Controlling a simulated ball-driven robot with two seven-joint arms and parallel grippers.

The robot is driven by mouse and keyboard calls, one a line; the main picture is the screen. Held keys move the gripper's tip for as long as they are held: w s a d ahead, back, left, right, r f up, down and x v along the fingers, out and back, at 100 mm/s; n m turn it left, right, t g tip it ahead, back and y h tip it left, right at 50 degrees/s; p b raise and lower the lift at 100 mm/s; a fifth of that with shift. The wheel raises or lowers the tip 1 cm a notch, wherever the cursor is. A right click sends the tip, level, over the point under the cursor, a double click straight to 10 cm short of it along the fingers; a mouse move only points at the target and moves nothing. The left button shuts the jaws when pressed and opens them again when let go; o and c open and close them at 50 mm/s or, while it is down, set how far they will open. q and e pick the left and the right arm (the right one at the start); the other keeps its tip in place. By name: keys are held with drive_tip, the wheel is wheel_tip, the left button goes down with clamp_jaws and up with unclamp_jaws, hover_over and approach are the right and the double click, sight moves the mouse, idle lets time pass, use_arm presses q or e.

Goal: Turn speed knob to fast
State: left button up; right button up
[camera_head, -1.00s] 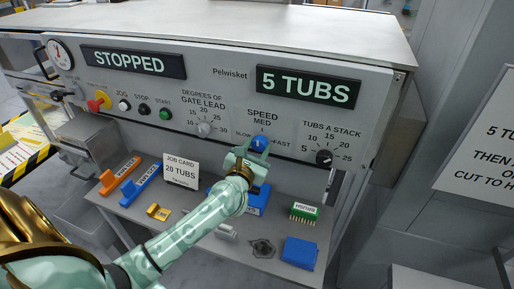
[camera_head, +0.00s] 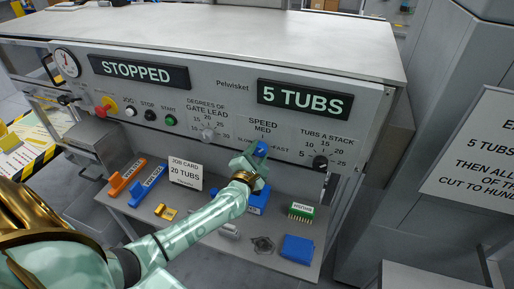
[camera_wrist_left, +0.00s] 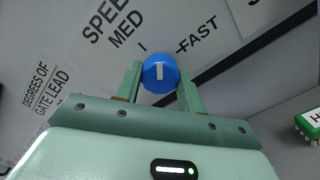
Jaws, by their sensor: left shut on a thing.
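The blue speed knob (camera_head: 262,148) is on the sloping grey panel, under the label "SPEED MED" and between "SLOW" and "FAST". My left gripper (camera_head: 257,156) reaches it from below and hides part of it and the "SLOW" label. In the left wrist view the knob (camera_wrist_left: 160,73) sits between the two green fingers (camera_wrist_left: 160,84), which are shut on its sides. Its white pointer line points straight up in that view, between the MED mark (camera_wrist_left: 142,47) and the FAST mark (camera_wrist_left: 182,47). My right gripper is not in view.
The gate lead knob (camera_head: 208,134) is left of the speed knob, and the black tubs-a-stack knob (camera_head: 320,162) is right of it. Displays read "STOPPED" (camera_head: 139,71) and "5 TUBS" (camera_head: 305,98). A shelf below holds a job card (camera_head: 186,173) and several blocks.

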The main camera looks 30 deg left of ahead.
use_arm(q)
drive_tip(key=m+p, duration=0.3)
drive_tip(key=m, duration=0.2)
drive_tip(key=shift+r+m+p, duration=0.1)
drive_tip(key=shift+m+p, duration=0.2)
drive_tip(key=shift+p, duration=0.1)
drive_tip(key=shift+m+p, duration=1.15)
drive_tip(key=shift+m, duration=1.05)
drive_tip(key=shift+f, duration=0.2)
drive_tip(key=o, duration=1)
drive_tip(key=shift+c, duration=0.2)
drive_tip(key=p+v, duration=0.1)
drive_tip(key=v, duration=1.5)
drive_tip(key=shift+s, duration=0.25)
